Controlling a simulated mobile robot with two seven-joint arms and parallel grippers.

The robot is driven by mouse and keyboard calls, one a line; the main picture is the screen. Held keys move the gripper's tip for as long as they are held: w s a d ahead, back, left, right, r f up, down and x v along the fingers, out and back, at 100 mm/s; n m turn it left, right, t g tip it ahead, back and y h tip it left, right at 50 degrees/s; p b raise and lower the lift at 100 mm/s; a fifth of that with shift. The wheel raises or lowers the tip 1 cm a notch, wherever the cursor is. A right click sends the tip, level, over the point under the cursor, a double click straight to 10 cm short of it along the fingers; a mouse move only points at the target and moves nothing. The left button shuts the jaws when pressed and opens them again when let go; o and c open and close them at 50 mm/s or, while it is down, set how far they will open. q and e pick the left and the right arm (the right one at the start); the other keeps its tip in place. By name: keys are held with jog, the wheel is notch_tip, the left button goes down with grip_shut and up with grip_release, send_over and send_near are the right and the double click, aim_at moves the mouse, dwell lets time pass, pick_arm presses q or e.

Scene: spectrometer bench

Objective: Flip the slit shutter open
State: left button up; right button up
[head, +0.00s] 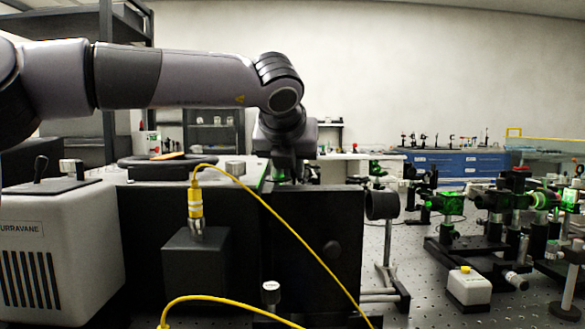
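My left arm reaches in from the left. Its gripper (285,172) points down at the top right of the large black housing (315,235). The fingertips are small, dark and partly hidden, so I cannot tell whether they are open or touching anything. I cannot make out a slit shutter for certain; the area under the gripper is dark and partly covered. My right gripper is not in view.
A yellow cable (290,235) arcs across the housing's front from a connector (196,205) on a black block (196,262). A light-coloured URRAVANE unit (62,255) stands at left.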

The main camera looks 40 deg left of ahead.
pick_arm(q)
jog(key=o, duration=0.4)
jog(key=shift+o, duration=0.2)
jog(key=v, duration=0.7)
